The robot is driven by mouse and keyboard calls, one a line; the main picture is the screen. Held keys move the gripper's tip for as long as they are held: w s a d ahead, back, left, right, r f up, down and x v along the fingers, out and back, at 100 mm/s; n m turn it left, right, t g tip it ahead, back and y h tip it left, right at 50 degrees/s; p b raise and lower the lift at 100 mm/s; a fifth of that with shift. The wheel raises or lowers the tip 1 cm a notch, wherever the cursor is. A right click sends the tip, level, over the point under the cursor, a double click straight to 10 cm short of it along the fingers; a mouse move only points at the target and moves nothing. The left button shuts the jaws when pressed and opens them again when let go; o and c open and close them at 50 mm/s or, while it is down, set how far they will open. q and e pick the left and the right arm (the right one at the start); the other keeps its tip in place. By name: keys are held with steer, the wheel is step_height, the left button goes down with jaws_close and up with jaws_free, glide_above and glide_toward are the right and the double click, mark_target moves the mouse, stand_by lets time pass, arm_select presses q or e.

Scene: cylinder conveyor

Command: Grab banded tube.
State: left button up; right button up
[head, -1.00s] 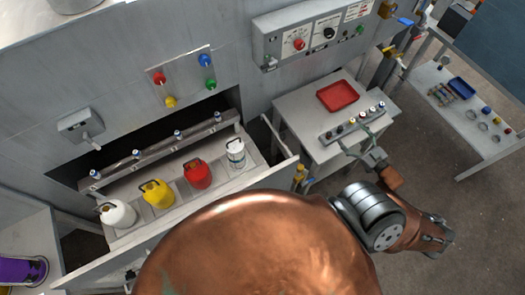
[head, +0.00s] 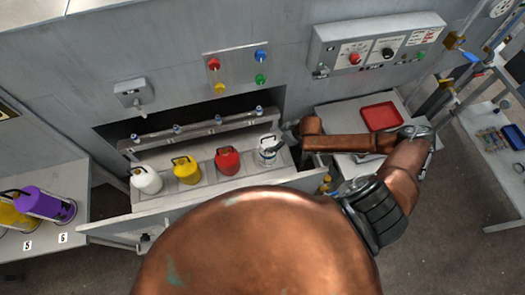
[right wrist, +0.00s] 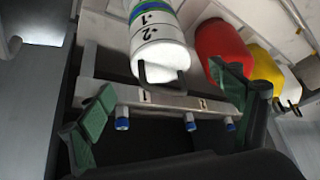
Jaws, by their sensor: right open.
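The banded tube (head: 267,156) is a white canister with dark bands and a black handle, standing at the right end of the row on the conveyor shelf. In the right wrist view the banded tube (right wrist: 158,38) shows green and blue bands and printed numbers, with its handle toward me. My right gripper (head: 287,130) is just beside its upper right in the head view. In the right wrist view my right gripper (right wrist: 168,108) is open, its green pads spread apart and empty, with the tube beyond them. My left gripper is not in view.
Red (head: 228,163), yellow (head: 186,173) and white (head: 146,182) canisters stand left of the tube. A rail (head: 200,132) with blue-tipped pegs runs behind the row. A red tray (head: 381,117) lies on a side table.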

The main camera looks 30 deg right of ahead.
mark_target(270, 142)
steer(key=shift+a+f, duration=0.1)
steer(key=shift+f, duration=0.05)
steer(key=shift+x, duration=0.9)
steer(key=x, duration=0.5)
steer(key=shift+w+f+p, duration=0.1)
steer(key=shift+f+p, duration=0.3)
steer(key=c, duration=2.1)
steer(key=shift+r, duration=0.1)
steer(key=shift+c, duration=0.2)
